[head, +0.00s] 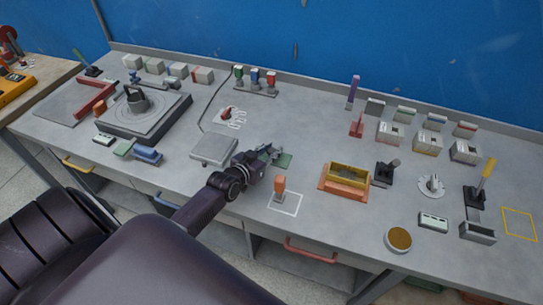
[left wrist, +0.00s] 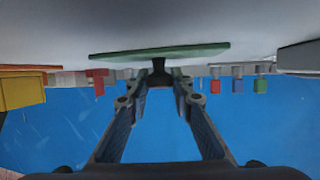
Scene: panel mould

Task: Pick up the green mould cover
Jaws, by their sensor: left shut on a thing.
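The green mould cover (head: 285,160) is a thin flat plate near the middle of the bench, partly hidden by my left gripper (head: 269,154) in the head view. In the left wrist view the cover (left wrist: 160,52) shows nearly edge-on, with a dark knob (left wrist: 158,74) at its middle. My left gripper (left wrist: 158,88) is shut on that knob, one finger on each side. The plate is level; I cannot tell whether it touches the bench. My right gripper is not in view.
An orange-handled tool (head: 279,187) stands close by, at a white outlined square (head: 289,204). A yellow mould frame on an orange base (head: 345,179) is to the right. A grey scale plate (head: 213,147) is to the left. Bench behind the cover is fairly clear.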

